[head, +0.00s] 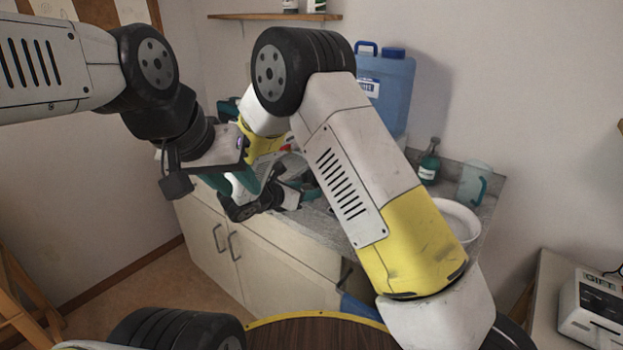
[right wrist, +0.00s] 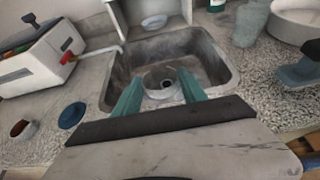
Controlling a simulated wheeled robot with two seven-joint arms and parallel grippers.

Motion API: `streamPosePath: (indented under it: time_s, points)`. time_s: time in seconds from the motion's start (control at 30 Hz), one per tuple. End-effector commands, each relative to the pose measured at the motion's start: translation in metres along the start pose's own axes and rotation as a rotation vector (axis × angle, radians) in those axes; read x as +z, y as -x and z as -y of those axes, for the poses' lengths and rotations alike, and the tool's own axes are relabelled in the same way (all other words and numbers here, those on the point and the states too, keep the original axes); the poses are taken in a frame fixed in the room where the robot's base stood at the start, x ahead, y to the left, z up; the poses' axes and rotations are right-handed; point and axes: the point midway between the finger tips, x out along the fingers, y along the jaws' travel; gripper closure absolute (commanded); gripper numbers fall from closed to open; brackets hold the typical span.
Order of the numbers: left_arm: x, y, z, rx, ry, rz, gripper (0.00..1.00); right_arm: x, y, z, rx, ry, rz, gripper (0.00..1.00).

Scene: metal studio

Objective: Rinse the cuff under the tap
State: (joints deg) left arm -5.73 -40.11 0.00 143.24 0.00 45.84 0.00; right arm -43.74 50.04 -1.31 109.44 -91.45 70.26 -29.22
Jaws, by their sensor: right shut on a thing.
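The cuff (right wrist: 152,84) is a pale grey ring, seen between the teal fingertips of my right gripper (right wrist: 158,77) in the right wrist view. The gripper is shut on it, over the grey metal sink (right wrist: 222,66). The tap (right wrist: 97,54) is a pale spout on the left, its end at the sink's left rim; the cuff is right of it and apart from it. No water is visible. In the head view my arms largely hide the sink and cuff. My left gripper (head: 245,183) appears open and empty in front of the counter's left part.
A white box with a red knob (right wrist: 68,57) stands left of the sink. A blue disc (right wrist: 72,115) and a small brown cup (right wrist: 24,129) lie near it.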

Motion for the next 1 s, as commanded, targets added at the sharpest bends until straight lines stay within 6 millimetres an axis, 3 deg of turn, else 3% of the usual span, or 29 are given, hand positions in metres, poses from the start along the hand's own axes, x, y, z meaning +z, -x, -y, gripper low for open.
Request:
streamPosePath:
  time_s: [0.7,1.0]
  points:
    - [0.000,0.000,0.000,0.000,0.000,0.000,0.64,-0.018,-0.069,0.001,-0.002,0.000,0.000,0.90]
    - [0.000,0.000,0.000,0.000,0.000,0.000,0.64,-0.007,-0.097,0.001,-0.001,-0.001,0.000,0.90]
